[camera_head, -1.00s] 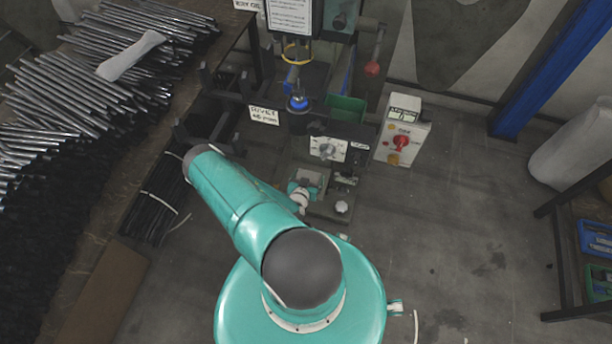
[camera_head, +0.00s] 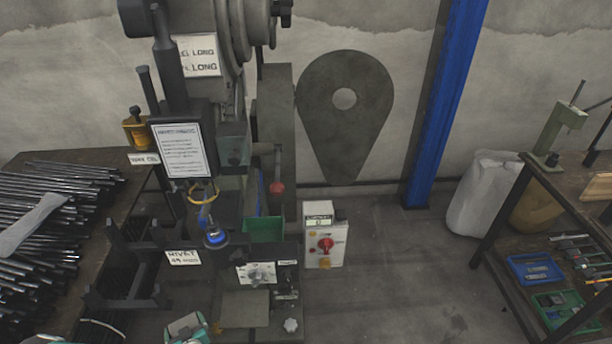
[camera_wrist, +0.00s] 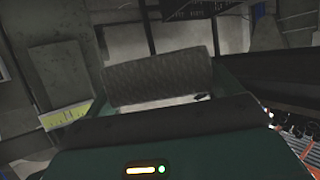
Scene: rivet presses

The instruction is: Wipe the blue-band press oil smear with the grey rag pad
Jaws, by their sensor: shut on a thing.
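The rivet press (camera_head: 262,75) stands at the centre left of the head view. A blue ring (camera_head: 215,238) sits on its tooling, above a small plate (camera_head: 245,309) low on the press. I cannot make out an oil smear. In the wrist view, my gripper (camera_wrist: 155,103) is shut on a dark grey, textured pad, which I take for the grey rag pad (camera_wrist: 158,78). The pad's far side is hidden.
A bench with a pile of metal rods (camera_head: 60,215) is at the left. A white switch box (camera_head: 325,243) stands right of the press. A blue post (camera_head: 445,105), a white sack (camera_head: 485,192) and a shelf with a blue tray (camera_head: 533,268) are farther right. Floor between is clear.

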